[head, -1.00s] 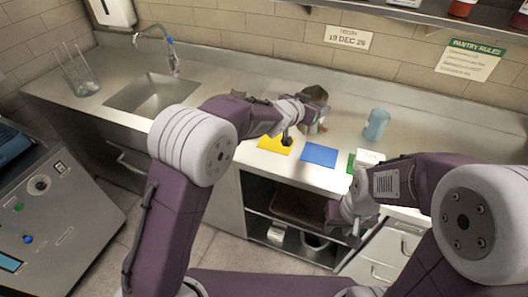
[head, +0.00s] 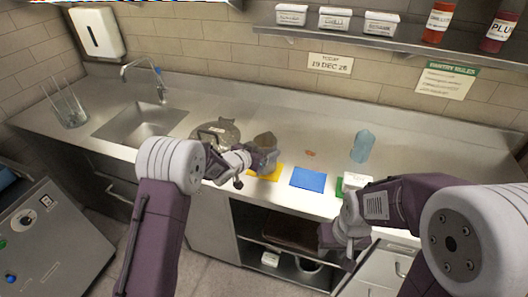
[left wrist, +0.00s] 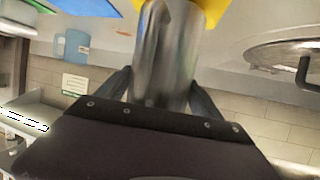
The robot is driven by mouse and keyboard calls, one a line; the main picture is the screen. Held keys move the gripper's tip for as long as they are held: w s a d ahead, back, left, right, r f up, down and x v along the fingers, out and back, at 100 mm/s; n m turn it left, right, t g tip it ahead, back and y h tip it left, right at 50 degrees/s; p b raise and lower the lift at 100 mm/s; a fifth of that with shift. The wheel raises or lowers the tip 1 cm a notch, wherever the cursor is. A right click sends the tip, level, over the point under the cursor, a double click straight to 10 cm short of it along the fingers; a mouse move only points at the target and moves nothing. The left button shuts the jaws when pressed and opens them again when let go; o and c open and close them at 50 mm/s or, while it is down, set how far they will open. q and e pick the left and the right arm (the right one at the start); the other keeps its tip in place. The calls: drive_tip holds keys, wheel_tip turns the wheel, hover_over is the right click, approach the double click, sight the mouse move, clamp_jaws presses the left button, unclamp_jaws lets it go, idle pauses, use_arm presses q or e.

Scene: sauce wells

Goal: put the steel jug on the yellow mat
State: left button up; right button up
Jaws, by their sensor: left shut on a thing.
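The steel jug (head: 265,139) is in my left gripper (head: 262,158), at the back edge of the yellow mat (head: 268,174) in the head view. In the left wrist view the grey metal jug (left wrist: 165,55) is between the two fingers, with the yellow mat (left wrist: 238,6) showing behind its far end. I cannot tell whether its base touches the mat. My gripper hides the jug's lower part in the head view. My right gripper (head: 347,250) hangs in front of the counter, away from the jug; its fingers are unclear.
A blue mat (head: 308,178) lies right of the yellow one. A green mat (head: 339,187) has a white tub (head: 356,181) by it. A blue jug (head: 362,146) stands behind. A round metal lid (head: 215,130) is left of the steel jug. A reddish spot (head: 310,153) marks the counter.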

use_arm(q)
drive_tip(key=shift+w+f, duration=0.2)
drive_tip(key=shift+f, duration=0.35)
drive_tip(key=shift+s+f, duration=0.1)
drive_tip(key=o, duration=2)
drive_tip(key=shift+f, duration=0.1)
drive_tip(key=shift+r, duration=0.25)
drive_tip(key=b+v, duration=0.1)
drive_tip(key=v, duration=1.1)
drive_tip(key=shift+s+f, duration=0.1)
drive_tip(key=shift+f, duration=0.05)
